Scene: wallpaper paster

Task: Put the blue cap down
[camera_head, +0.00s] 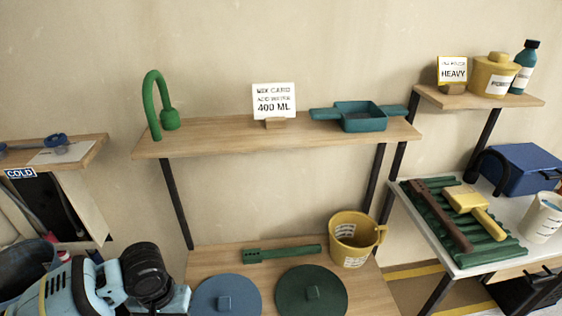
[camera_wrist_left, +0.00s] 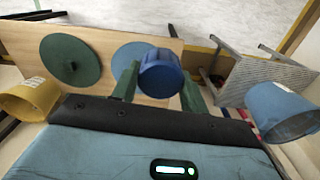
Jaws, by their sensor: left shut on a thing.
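The blue cap (camera_wrist_left: 161,74) is a short blue cylinder in the middle of the left wrist view. My left gripper (camera_wrist_left: 158,82) is shut on it, with a dark green finger on either side. The cap overlaps the blue disc (camera_wrist_left: 127,58) and the wooden board behind it in that view. In the head view my left arm's light-blue links fill the bottom left, and neither the fingertips nor the held cap can be made out. My right gripper is in neither view.
The lower wooden board (camera_head: 220,262) carries the blue disc (camera_head: 226,296), a green disc (camera_head: 311,292), a green bar (camera_head: 282,253) and a yellow mug (camera_head: 351,240). An upper shelf (camera_head: 220,142) has free room between tap and card. A blue bucket (camera_wrist_left: 282,110) stands beside the gripper.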

